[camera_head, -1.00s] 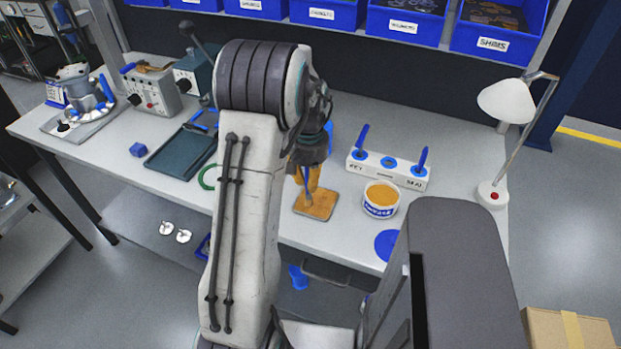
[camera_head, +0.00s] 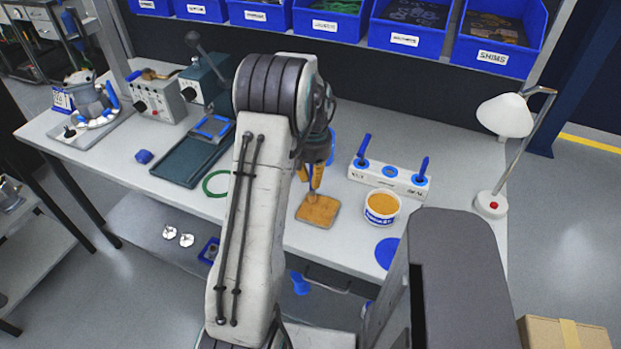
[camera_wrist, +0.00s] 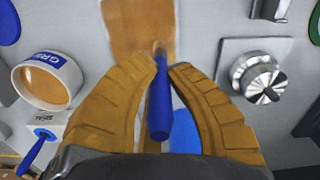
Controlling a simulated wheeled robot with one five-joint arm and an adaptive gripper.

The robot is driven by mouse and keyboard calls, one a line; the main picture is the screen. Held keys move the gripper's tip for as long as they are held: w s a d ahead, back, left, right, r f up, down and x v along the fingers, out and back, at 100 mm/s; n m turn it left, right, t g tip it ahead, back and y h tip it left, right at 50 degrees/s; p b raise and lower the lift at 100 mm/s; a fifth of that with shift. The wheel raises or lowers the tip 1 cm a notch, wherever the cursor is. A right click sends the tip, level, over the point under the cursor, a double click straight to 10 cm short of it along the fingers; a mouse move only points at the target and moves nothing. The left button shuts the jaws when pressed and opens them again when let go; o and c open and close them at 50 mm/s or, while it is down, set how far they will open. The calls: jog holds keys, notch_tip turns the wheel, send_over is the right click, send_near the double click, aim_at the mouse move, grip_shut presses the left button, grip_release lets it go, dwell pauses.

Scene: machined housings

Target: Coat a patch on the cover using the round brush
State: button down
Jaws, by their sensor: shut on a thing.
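The cover appears to be a flat, square orange-brown plate (camera_head: 318,211) on the bench; its near part also shows at the top of the wrist view (camera_wrist: 128,28). My gripper (camera_wrist: 162,68) is shut on the blue handle of the round brush (camera_wrist: 160,108). The brush tip is at the plate's surface, though exact contact is hard to tell. In the head view my gripper (camera_head: 314,178) is above the plate's far edge, partly hidden by my arm. A white tub of orange grease (camera_head: 382,208) stands right of the plate and shows in the wrist view (camera_wrist: 45,85).
A white rack (camera_head: 390,179) with two upright blue-handled tools and an empty middle place stands behind the tub. A lamp (camera_head: 503,118) stands at the right. A green ring (camera_head: 216,184) and dark tray (camera_head: 190,160) lie left. A blue disc (camera_head: 387,252) lies near the front edge.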

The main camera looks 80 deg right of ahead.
dwell(0.4)
jog(key=shift+r+p, duration=2.2)
jog(key=shift+r, duration=0.75)
jog(key=shift+r, duration=0.1)
jog(key=shift+r+p, duration=1.15)
jog(key=shift+r, duration=0.3)
